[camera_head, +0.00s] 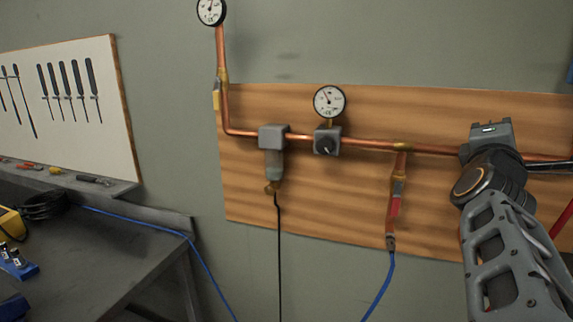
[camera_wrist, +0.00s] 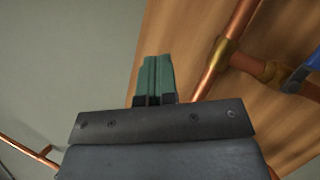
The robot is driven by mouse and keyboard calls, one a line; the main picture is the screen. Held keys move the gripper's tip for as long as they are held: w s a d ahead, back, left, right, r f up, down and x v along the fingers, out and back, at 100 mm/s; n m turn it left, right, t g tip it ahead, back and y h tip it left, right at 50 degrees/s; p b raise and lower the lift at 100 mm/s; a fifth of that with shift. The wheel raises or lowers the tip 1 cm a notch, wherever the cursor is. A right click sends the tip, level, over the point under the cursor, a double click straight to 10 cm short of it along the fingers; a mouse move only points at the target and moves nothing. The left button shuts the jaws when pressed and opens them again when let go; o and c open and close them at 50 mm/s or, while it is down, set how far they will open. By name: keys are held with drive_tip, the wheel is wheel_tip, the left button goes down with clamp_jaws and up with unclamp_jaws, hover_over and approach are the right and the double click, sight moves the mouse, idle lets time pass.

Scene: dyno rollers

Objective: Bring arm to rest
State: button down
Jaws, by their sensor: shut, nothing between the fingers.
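My arm (camera_head: 510,250) reaches up at the right of the head view, in front of the wooden wall panel (camera_head: 470,110). My gripper (camera_wrist: 155,62) shows in the wrist view with its green fingers pressed together and nothing between them. Behind the fingers are the grey wall (camera_wrist: 60,60) and the edge of the wooden panel. A copper pipe (camera_wrist: 223,62) runs just to the right of the fingers in that view. I cannot tell the exact gap between the fingertips and the panel.
On the panel are a copper pipe (camera_head: 360,143), a gauge (camera_head: 329,101), a regulator (camera_head: 327,141), a filter (camera_head: 274,160) and a red-handled valve (camera_head: 395,200) with a blue hose (camera_head: 380,285). A dark workbench (camera_head: 110,255) and tool board (camera_head: 85,85) stand left.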

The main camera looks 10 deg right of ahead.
drive_tip(key=w+a+f+m+g+y+p, duration=0.15)
drive_tip(key=w+a+f+y, duration=0.25)
drive_tip(key=a+f+y, duration=0.4)
drive_tip(key=w+a+f+m+y+p, duration=0.1)
drive_tip(key=w+a+f+m+y, duration=0.3)
drive_tip(key=a+f, duration=0.5)
drive_tip(key=s+a+f+m+g+y+p, duration=0.1)
drive_tip(key=s+a+f+m+g+y, duration=0.1)
drive_tip(key=f, duration=0.6)
drive_tip(key=s+a+f+m+g+y+p, duration=0.1)
drive_tip(key=s+a+f+m+g+y, duration=0.1)
drive_tip(key=s+a+f+m+g, duration=0.3)
drive_tip(key=s+a+f+g, duration=0.2)
drive_tip(key=s+a+f, duration=0.1)
drive_tip(key=s+a, duration=0.1)
drive_tip(key=shift+s+f+p, duration=0.25)
drive_tip(key=shift+s+p, duration=0.1)
drive_tip(key=shift+s, duration=0.35)
